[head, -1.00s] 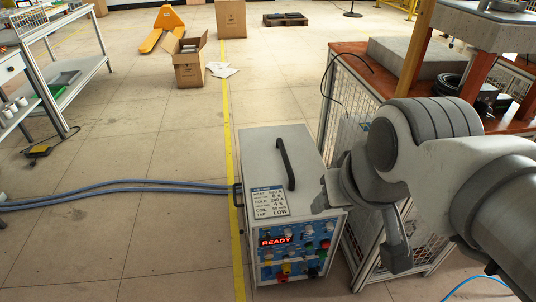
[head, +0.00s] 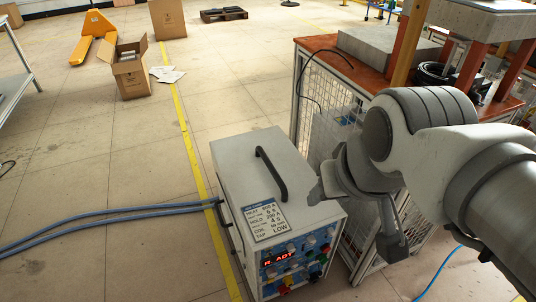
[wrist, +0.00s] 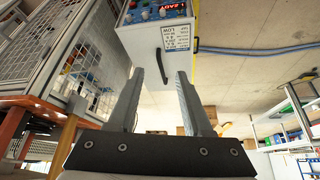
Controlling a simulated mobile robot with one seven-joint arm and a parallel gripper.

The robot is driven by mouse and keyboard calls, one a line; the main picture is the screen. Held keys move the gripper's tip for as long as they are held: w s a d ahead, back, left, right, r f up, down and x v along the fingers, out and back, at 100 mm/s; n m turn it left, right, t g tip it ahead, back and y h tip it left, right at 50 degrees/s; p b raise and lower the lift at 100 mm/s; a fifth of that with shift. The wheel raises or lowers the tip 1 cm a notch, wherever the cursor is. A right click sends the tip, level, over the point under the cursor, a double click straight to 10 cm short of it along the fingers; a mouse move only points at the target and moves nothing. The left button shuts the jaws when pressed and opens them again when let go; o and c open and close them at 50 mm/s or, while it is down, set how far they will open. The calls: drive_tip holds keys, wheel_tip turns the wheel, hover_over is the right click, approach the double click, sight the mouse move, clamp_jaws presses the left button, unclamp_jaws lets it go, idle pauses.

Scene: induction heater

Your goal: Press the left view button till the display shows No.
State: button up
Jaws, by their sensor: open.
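The induction heater (head: 235,163) is a light grey box with a black top handle (head: 271,174) and a blue front panel (head: 300,262). Several small coloured knobs and buttons surround the display; I cannot tell which is the left view button. My gripper (head: 354,217) is open and empty, at the heater's right front side in the head view. In the wrist view, my gripper (wrist: 159,72) has its two fingers apart, with the heater (wrist: 150,42) beyond them and its display (wrist: 178,5) at the top edge.
A settings label (head: 268,220) lies on the heater's top. A mesh-sided bench with an orange top (head: 320,46) stands close on the right. Blue hoses (head: 110,213) run left from the heater. The floor to the left is mostly clear, with a cardboard box (head: 130,75) farther back.

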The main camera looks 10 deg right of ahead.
clamp_jaws()
idle(1.8)
